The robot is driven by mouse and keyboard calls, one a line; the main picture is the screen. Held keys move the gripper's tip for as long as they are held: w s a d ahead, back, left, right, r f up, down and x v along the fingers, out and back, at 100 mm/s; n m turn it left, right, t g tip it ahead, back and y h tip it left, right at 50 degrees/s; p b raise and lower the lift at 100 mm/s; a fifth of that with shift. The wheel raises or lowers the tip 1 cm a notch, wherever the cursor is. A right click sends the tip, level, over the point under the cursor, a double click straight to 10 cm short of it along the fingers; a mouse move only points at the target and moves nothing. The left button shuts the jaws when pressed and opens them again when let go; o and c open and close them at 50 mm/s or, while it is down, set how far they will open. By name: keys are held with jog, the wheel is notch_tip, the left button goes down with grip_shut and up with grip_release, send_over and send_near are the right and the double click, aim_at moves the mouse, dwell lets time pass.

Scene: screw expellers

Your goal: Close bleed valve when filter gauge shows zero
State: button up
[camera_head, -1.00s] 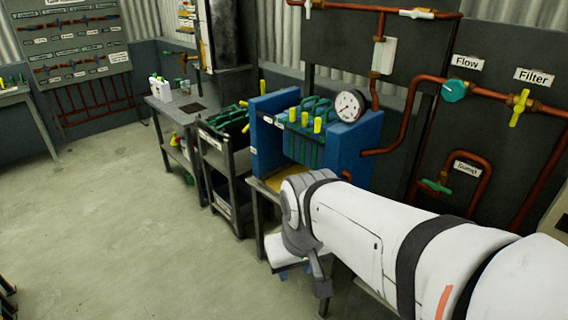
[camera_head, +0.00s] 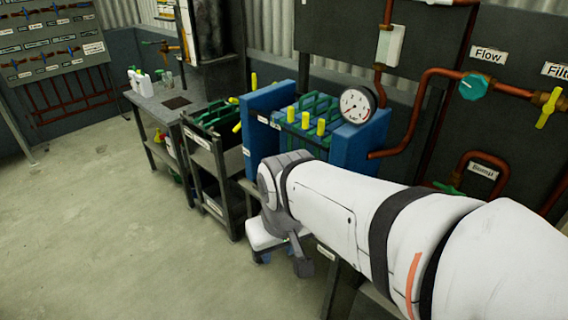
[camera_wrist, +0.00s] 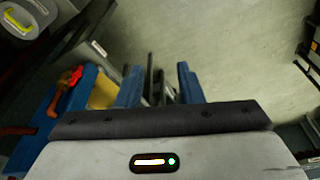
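The round white filter gauge (camera_head: 355,104) sits on top of the blue filter press (camera_head: 362,139); its needle is too small to read surely. In the wrist view, a red-handled valve (camera_wrist: 70,77) on a copper pipe stands beside a blue part at the left. No label shows which valve is the bleed valve. My gripper (camera_wrist: 160,84) has two blue fingers, apart with nothing between them, seen over the floor. In the head view it hangs low before the press, its fingertips mostly hidden. The red-handled valve is not visible there, and my arm covers the press's lower front.
Yellow handles (camera_head: 306,121) stand on the press. A black cart (camera_head: 219,165) and grey table (camera_head: 160,103) stand left. The floor (camera_head: 110,220) is open.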

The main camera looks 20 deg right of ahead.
jog(key=shift+a+f, duration=0.1)
jog(key=w+a+f+m+t+y+b, duration=0.1)
jog(key=w+f+m+t+b, duration=0.15)
jog(key=w, duration=0.55)
jog(key=w+a+f+m+t+b, duration=0.1)
jog(key=w+f+t+b, duration=0.25)
jog(key=w, duration=0.55)
jog(key=w+d+f+m+t+h+b, duration=0.2)
jog(key=w+d+f+m+h+b, duration=0.15)
jog(key=w+d+f, duration=0.4)
jog(key=s+d+f+m+g+h+b, duration=0.1)
jog(key=d+f+m+g+h+b, duration=0.1)
jog(key=d+h, duration=0.3)
jog(key=s+d+f+m+g+h+b, duration=0.2)
jog(key=d+f+m+g+h, duration=0.1)
jog(key=d, duration=0.8)
jog(key=s+d+f+m+g+h+b, duration=0.1)
jog(key=d+f+m+g+h+b, duration=0.1)
jog(key=d+h, duration=0.5)
jog(key=shift+s+d+f+m+g, duration=0.15)
jog(key=shift+d+f+m+g, duration=0.15)
jog(key=shift+f+m, duration=0.3)
jog(key=shift+s+d+f+m+g, duration=0.2)
jog(key=shift+d+f+m, duration=0.15)
jog(key=shift+f+m, duration=0.25)
